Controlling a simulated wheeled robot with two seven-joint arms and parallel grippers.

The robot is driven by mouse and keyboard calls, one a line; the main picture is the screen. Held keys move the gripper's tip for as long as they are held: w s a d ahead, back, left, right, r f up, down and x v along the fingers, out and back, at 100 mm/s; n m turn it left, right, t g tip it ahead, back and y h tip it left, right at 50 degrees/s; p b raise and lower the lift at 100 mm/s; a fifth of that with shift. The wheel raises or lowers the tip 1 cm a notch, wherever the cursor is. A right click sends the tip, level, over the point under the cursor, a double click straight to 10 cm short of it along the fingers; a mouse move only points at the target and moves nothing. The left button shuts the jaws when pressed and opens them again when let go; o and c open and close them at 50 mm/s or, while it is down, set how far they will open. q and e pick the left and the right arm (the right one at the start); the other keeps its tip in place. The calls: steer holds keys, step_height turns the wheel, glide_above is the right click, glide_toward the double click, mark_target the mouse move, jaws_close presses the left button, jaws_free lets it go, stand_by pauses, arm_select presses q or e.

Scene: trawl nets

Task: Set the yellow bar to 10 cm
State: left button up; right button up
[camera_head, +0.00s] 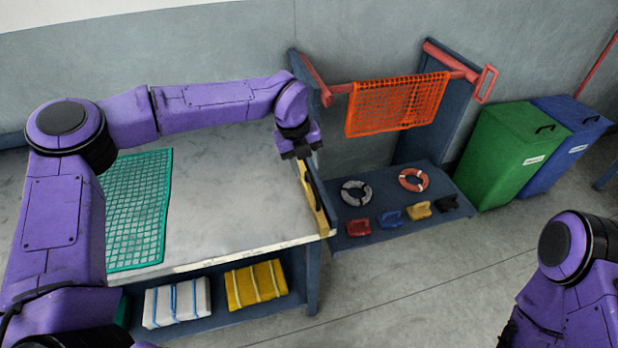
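The yellow bar (322,211) runs along the right end of the grey work table, with a dark fitting on it. Its far end is near my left gripper. My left gripper (300,154) points down above the table's far right corner, just beyond and above the bar. It looks apart from the bar, though the gap is hard to judge. Its fingers are small and dark, and I cannot tell whether they are open or shut. A scale on the bar cannot be read from here. My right gripper is out of view; only part of my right arm shows at the lower right.
Green netting (138,210) lies on the left of the table (225,205). An orange net (398,103) hangs from a red bar behind. A low blue shelf (385,215) holds rings and small coloured blocks. Green (512,155) and blue (572,140) bins stand at the right.

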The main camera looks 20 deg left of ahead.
mark_target(313, 187)
arm_select(q)
steer(key=x, duration=0.2)
steer(key=p+x, duration=0.1)
steer(key=x, duration=0.2)
steer(key=w+x, duration=0.1)
steer(key=x, duration=0.1)
steer(key=shift+f, duration=0.15)
steer(key=shift+s+f, duration=0.15)
steer(key=shift+s, duration=0.1)
steer(key=shift+w+d, duration=0.1)
steer(key=shift+f, duration=0.1)
jaws_close()
